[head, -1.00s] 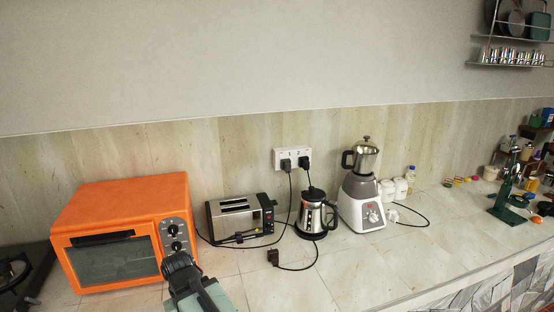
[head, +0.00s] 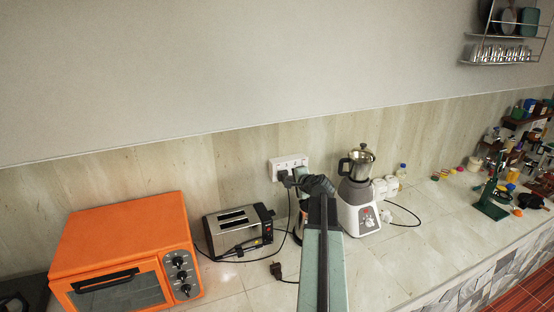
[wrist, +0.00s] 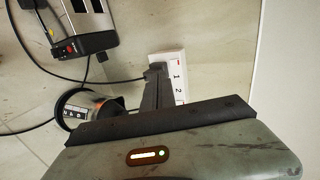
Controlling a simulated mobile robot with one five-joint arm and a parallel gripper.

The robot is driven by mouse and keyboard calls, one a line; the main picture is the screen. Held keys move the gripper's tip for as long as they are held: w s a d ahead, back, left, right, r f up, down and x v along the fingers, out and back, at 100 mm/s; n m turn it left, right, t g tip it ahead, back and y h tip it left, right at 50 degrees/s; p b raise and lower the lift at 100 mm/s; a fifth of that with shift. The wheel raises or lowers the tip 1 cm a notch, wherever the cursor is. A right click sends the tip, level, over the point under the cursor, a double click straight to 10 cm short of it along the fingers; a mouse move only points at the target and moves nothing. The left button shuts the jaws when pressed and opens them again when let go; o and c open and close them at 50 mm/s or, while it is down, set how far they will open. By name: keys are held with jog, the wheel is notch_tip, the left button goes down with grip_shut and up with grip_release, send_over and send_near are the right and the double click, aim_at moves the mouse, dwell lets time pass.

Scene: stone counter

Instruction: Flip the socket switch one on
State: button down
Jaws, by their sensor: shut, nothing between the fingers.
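The white double socket (head: 290,161) is on the wall behind the counter. The wrist view shows it turned sideways, with its marks 1 and 2 on the socket face (wrist: 176,62). A small red mark lies near the 1. My gripper (wrist: 157,68) is shut and empty, its dark fingertips overlapping the socket's edge beside the 1 in that view. I cannot tell whether they touch. In the head view my gripper (head: 291,180) is just below the socket, and my arm hides much around it. A black cord runs to the socket. The switch positions are too small to tell.
A silver toaster (head: 237,217) and an orange oven (head: 128,245) stand left of my arm. The kettle (wrist: 78,110) is close to my gripper and mostly hidden in the head view. A blender (head: 357,207) stands at right. A loose plug (head: 276,270) lies on the counter.

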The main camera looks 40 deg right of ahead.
jog(key=shift+s+d+r+m+h, duration=0.1)
jog(key=shift+d+r+m+h, duration=0.1)
jog(key=shift+d, duration=0.2)
jog(key=shift+s+d+r+m+h, duration=0.1)
jog(key=shift+d+r, duration=0.1)
jog(key=shift+d, duration=0.2)
jog(key=b, duration=0.5)
send_near(279, 169)
jog(key=x, duration=0.6)
jog(key=shift+s+a+f, duration=0.1)
jog(key=shift+f, duration=0.05)
jog(key=shift+w, duration=0.35)
